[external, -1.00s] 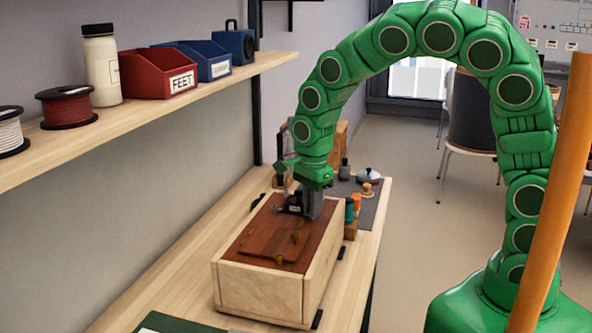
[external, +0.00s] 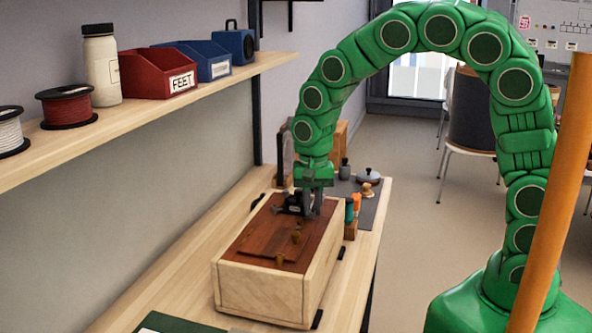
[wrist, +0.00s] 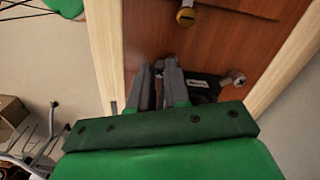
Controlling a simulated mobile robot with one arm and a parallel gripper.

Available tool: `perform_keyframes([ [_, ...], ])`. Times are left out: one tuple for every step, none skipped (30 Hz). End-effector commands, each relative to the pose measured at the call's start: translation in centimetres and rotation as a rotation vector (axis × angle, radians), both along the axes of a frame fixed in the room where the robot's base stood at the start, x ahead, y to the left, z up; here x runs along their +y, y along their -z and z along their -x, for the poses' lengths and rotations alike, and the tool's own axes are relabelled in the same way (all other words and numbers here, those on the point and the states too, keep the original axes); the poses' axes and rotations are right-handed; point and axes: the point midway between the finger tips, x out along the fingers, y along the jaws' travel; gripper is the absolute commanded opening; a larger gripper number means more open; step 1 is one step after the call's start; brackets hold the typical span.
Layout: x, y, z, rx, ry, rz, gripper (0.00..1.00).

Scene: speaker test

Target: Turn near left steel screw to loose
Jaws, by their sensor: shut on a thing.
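The wooden speaker box (external: 262,290) lies on the bench with its reddish-brown panel (external: 250,241) facing up. My gripper (external: 312,211) points down at the panel's far end, beside a black labelled part (external: 291,203). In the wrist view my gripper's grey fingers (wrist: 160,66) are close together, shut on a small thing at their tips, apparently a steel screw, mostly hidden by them. Another steel screw (wrist: 237,77) shows on the panel at right, apart from the fingers, beside the black part (wrist: 203,88).
Brass knobs (external: 297,237) stand on the panel, one (wrist: 186,16) ahead of the fingers. A shelf (external: 150,112) with bins runs along the left wall.

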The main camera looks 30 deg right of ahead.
Motion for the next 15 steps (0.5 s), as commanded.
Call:
perform_keyframes([
  [0.07,-0.06,-0.07,-0.003,-0.045,-0.001,0.0],
  [0.05,-0.06,-0.07,-0.003,-0.074,-0.001,0.0],
  [0.06,-0.06,-0.08,-0.003,-0.111,-0.001,0.0],
  [0.07,-0.06,-0.08,-0.003,-0.14,-0.002,0.0],
  [0.07,-0.06,-0.09,-0.003,-0.169,-0.002,0.0],
  [0.05,-0.07,-0.09,-0.003,-0.207,-0.002,0.0],
  [0.06,-0.07,-0.1,-0.003,-0.235,-0.002,0.0],
  [0.07,-0.07,-0.1,-0.004,-0.262,-0.003,0.0],
  [0.06,-0.07,-0.1,-0.004,-0.3,-0.003,0.0],
  [0.06,-0.07,-0.11,-0.004,-0.329,-0.001,0.0],
  [0.06,-0.08,-0.11,-0.004,-0.358,-0.001,0.0],
  [0.07,-0.08,-0.1,-0.004,-0.396,-0.002,0.0],
  [0.08,-0.08,-0.1,-0.004,-0.425,-0.002,0.0],
  [0.07,-0.08,-0.1,-0.004,-0.453,-0.002,0.0],
  [0.08,-0.08,-0.1,-0.004,-0.491,-0.002,0.0],
])
